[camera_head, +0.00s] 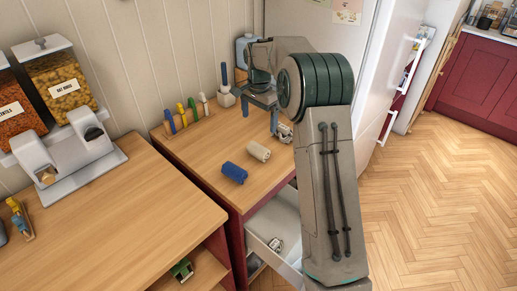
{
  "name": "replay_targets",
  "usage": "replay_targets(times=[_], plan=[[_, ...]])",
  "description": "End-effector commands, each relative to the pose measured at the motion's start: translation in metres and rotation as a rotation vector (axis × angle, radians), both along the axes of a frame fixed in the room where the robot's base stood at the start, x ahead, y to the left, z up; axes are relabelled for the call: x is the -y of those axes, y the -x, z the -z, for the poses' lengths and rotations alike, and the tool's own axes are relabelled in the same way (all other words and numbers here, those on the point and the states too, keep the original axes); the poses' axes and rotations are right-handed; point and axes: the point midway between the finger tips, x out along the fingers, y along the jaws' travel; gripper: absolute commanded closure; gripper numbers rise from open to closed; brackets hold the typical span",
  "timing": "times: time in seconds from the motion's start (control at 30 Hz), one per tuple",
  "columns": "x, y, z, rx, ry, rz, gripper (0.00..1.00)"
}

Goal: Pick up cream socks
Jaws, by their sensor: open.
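The cream socks (258,151) look like a small cream roll lying on the wooden counter (205,145). My gripper (260,112) is open, with its fingers pointing down above the far part of the counter. It is beyond the cream socks in the picture and apart from them. Nothing shows between the fingers. My arm comes in from the right and covers the counter's right side.
A blue roll (234,172) lies just left of the cream one. A small grey-white object (285,132) sits near my arm. A rack with colourful items (185,117) and a utensil cup (225,97) stand by the wall. An open drawer (272,230) juts out below.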

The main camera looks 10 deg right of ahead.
Motion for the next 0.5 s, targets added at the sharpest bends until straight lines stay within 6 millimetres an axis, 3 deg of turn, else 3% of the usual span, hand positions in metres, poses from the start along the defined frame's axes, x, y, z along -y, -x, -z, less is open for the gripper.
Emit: replay_targets(times=[0.5], plan=[[0.0, -0.002, 0.081, -0.003, -0.001, 0.008, 0.0]])
